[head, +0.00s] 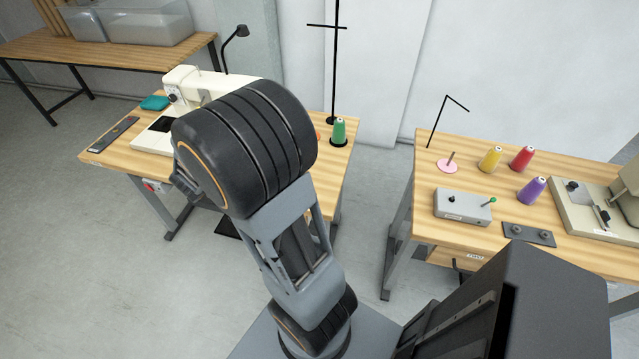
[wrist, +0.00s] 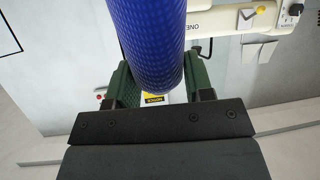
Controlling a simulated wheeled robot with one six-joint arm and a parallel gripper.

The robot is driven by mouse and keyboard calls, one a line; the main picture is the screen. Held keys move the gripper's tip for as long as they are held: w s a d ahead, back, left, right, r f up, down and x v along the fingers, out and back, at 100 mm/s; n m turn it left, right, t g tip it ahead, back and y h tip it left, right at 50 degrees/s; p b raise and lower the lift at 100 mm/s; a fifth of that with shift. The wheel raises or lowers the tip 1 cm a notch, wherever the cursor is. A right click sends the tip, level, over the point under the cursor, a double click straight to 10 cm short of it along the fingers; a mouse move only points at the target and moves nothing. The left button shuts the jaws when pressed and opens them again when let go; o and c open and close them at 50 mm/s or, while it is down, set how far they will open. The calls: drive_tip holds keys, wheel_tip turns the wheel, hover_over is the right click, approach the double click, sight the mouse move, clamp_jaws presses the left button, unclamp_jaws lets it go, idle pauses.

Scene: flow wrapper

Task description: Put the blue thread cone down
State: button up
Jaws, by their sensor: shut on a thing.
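The blue thread cone (wrist: 152,45) shows large in the wrist view, running from the top edge down to between the jaws. My gripper (wrist: 153,88) is shut on it, with a dark green finger on either side. In the head view my arm hides the gripper and the blue cone. A cream sewing machine shows behind the cone at the upper right of the wrist view (wrist: 235,18). What lies directly under the cone cannot be seen.
The left table (head: 335,190) bears the sewing machine (head: 190,85), a green cone (head: 339,131) and a thread stand (head: 333,60). The right table (head: 420,215) bears yellow (head: 490,159), red (head: 522,158) and purple (head: 532,190) cones, a pink spindle disc (head: 447,166) and a grey control box (head: 463,207).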

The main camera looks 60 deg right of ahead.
drive_tip(key=s+d+f+m+g+b, duration=0.3)
drive_tip(key=s+d+m+g, duration=0.65)
drive_tip(key=s, duration=0.45)
drive_tip(key=shift+n+g, duration=0.35)
drive_tip(key=shift+w+d+f+b, duration=0.15)
drive_tip(key=shift+d+f+b, duration=0.25)
drive_tip(key=shift+d+f, duration=1.8)
drive_tip(key=shift+w+d+f+b, duration=0.15)
drive_tip(key=shift+d+f+b, duration=0.2)
drive_tip(key=shift+d+f, duration=1.8)
drive_tip(key=shift+w+d+f+b, duration=0.15)
drive_tip(key=shift+d+f+b, duration=0.25)
drive_tip(key=shift+d+f, duration=1.8)
drive_tip(key=shift+d+r, duration=0.25)
drive_tip(key=shift+d, duration=0.1)
drive_tip(key=o, duration=1)
